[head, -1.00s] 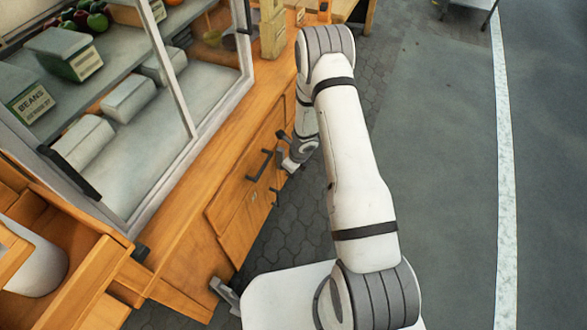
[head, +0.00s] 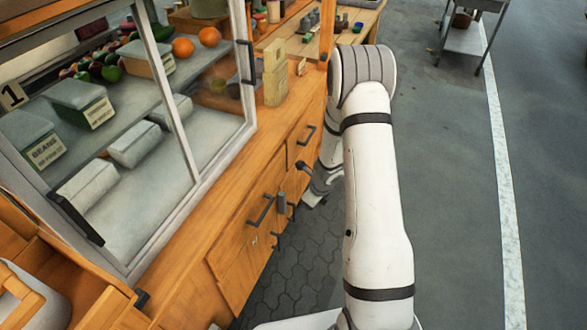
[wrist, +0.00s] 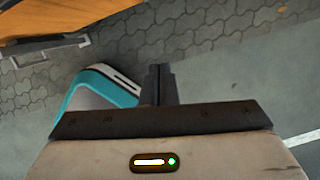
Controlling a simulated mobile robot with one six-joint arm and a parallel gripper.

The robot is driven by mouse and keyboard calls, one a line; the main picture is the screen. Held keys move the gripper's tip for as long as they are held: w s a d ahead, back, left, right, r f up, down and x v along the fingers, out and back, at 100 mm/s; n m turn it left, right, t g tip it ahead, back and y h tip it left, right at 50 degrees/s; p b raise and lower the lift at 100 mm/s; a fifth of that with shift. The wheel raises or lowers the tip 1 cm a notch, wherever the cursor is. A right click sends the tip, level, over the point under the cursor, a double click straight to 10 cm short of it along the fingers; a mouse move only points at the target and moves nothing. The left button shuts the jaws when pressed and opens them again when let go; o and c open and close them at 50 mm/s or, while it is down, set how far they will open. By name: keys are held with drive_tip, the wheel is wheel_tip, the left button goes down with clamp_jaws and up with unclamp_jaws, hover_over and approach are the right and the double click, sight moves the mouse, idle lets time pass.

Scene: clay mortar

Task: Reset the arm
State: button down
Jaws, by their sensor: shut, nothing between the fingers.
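My gripper (wrist: 158,84) shows in the wrist view with its two dark fingers together and nothing between them. It points down over grey paving. In the head view my white arm reaches forward and bends down at its far grey joint, beside the front of the wooden counter. The wrist part is partly hidden behind the arm, and the fingertips cannot be made out there.
The wooden counter (head: 238,204) with drawers and dark handles stands close left of my arm. A glass-fronted case (head: 160,150) holds boxes and fruit. Stacked blocks (head: 275,76) stand near the counter's edge. A metal table (head: 468,42) is far right. Open pavement (head: 450,200) lies right.

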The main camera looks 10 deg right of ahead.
drive_tip(key=d+r+m+t+h, duration=0.2)
drive_tip(key=d+r+m+h, duration=0.1)
drive_tip(key=r+m, duration=0.85)
drive_tip(key=d+r+m+t+h, duration=0.25)
drive_tip(key=r+m, duration=0.65)
drive_tip(key=r, duration=0.5)
drive_tip(key=s+a+r+m+g+y, duration=0.1)
drive_tip(key=s+a+r+m, duration=0.1)
drive_tip(key=s+m, duration=0.6)
drive_tip(key=s+a+r+m+g+y, duration=0.1)
drive_tip(key=s+a+r+m, duration=0.2)
drive_tip(key=s+r+m, duration=0.2)
drive_tip(key=s+a+r+m+g+y, duration=0.1)
drive_tip(key=s+a+r+m, duration=0.2)
drive_tip(key=s+m, duration=0.8)
drive_tip(key=shift+s+a+r+y, duration=0.2)
drive_tip(key=shift+s+r+y, duration=0.2)
drive_tip(key=shift+r, duration=0.2)
drive_tip(key=shift+g, duration=0.25)
drive_tip(key=c, duration=2.2)
unclamp_jaws()
